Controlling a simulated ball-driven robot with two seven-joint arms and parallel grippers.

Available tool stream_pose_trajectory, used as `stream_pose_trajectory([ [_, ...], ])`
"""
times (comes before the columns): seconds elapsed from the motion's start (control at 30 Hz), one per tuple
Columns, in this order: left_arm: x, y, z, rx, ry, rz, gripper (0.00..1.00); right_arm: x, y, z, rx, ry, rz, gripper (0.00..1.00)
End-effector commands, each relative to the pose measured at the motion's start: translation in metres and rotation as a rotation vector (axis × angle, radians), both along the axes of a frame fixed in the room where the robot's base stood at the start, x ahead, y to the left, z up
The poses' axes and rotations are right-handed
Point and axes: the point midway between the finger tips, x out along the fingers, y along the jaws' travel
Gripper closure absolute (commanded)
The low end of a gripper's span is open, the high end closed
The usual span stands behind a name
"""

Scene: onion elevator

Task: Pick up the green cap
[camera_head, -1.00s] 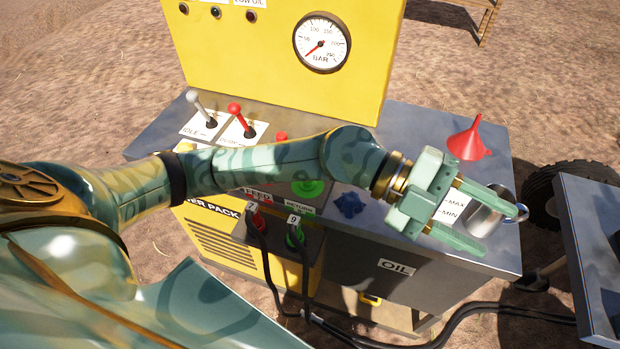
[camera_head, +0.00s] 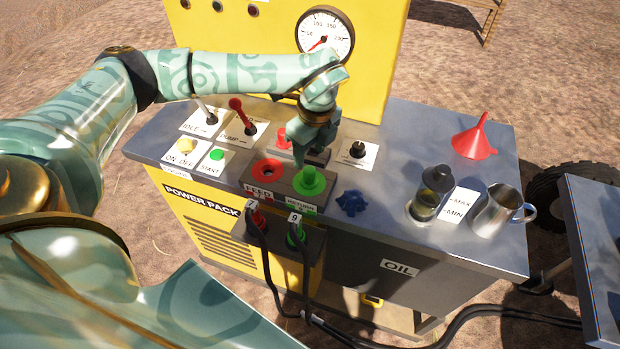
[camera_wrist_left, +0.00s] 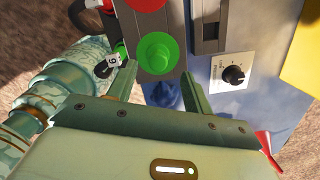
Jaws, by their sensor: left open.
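The green cap (camera_head: 310,181) sits on a round green base in the RETURN slot of a small block on the power pack's top. It also shows in the left wrist view (camera_wrist_left: 157,54), a little beyond and between the fingertips. My left gripper (camera_head: 303,150) is open and empty, pointing down just behind the cap in the head view. The left wrist view shows its two fingers (camera_wrist_left: 160,76) spread apart, one on each side of the cap's line. Whether they touch it cannot be told. My right gripper is not in view.
The red FEED fitting (camera_head: 266,172) is left of the cap, and a blue knob (camera_head: 351,203) right of it. A dark-capped filler neck (camera_head: 431,190), metal jug (camera_head: 498,211) and red funnel (camera_head: 473,138) stand at right. The yellow gauge panel (camera_head: 240,60) rises behind.

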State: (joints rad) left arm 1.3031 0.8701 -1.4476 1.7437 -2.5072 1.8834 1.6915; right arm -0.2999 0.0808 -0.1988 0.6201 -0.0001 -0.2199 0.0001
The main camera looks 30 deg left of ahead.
Motion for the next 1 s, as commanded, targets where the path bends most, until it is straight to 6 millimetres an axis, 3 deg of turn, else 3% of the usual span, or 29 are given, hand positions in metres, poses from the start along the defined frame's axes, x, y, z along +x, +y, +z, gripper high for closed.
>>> stream_pose_trajectory([
  [0.1, 0.0, 0.001, -0.015, -0.001, 0.001, 0.0, 0.49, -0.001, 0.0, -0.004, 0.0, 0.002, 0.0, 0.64],
  [0.27, 0.0, 0.001, -0.024, -0.001, 0.0, -0.001, 0.49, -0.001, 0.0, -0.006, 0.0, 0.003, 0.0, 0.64],
  [0.53, -0.002, 0.002, -0.067, -0.001, 0.003, -0.001, 0.49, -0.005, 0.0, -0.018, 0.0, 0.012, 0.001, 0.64],
  [0.77, -0.001, 0.002, -0.07, -0.002, 0.0, -0.002, 0.49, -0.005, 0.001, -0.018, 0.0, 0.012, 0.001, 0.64],
  [0.8, -0.001, 0.002, -0.07, -0.002, 0.0, -0.002, 0.52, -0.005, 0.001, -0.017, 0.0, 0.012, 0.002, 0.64],
  [0.97, -0.001, 0.002, -0.07, -0.002, 0.0, -0.002, 0.97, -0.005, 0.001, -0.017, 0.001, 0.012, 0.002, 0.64],
  [1.0, -0.001, 0.002, -0.07, -0.002, 0.0, -0.002, 0.97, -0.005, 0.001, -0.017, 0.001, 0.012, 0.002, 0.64],
])
